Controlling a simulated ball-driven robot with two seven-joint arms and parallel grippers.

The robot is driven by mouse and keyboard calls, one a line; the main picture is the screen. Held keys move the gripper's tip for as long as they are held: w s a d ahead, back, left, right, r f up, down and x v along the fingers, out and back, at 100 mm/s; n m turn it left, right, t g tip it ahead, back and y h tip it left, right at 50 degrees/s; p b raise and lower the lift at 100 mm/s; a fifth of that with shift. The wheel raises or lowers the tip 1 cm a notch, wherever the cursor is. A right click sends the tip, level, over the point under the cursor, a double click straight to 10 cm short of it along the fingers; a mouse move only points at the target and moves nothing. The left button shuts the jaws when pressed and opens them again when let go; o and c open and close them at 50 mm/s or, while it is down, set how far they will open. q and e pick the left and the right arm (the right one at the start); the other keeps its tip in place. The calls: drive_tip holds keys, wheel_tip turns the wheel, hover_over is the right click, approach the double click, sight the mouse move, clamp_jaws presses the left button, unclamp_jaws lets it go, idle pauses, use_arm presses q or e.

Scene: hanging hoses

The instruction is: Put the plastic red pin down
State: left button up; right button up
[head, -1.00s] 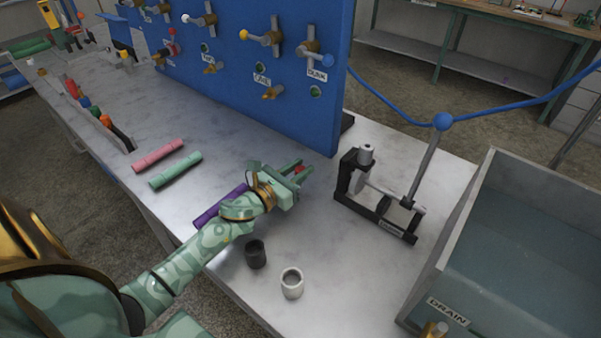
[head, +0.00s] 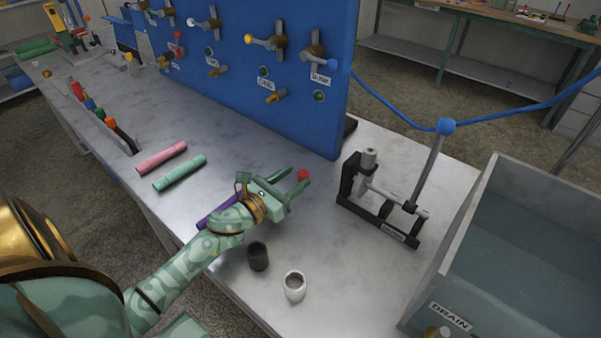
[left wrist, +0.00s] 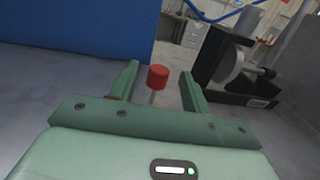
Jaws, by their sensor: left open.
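The red pin (head: 303,175) stands on the grey bench top, just beyond the fingertips of my left gripper (head: 296,182). In the left wrist view the red pin (left wrist: 157,77) shows a red cylindrical head on a thin pale shaft, upright between the two green fingers. My left gripper (left wrist: 160,85) is open, with a gap on both sides of the pin. The lower end of the shaft is hidden behind the gripper body in the wrist view. My right gripper is not in view.
A blue panel (head: 240,90) with valves stands behind. A black lever fixture (head: 385,205) is to the right, beside a water tank (head: 510,235). A dark cup (head: 258,257) and a white cup (head: 294,287) stand in front. Pink (head: 161,158) and green (head: 180,173) tubes lie left.

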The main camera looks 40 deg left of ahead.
use_arm(q)
drive_tip(key=shift+s+a, duration=0.15)
drive_tip(key=shift+s, duration=0.85)
drive_tip(key=shift+s+a, duration=0.15)
drive_tip(key=shift+s, duration=0.8)
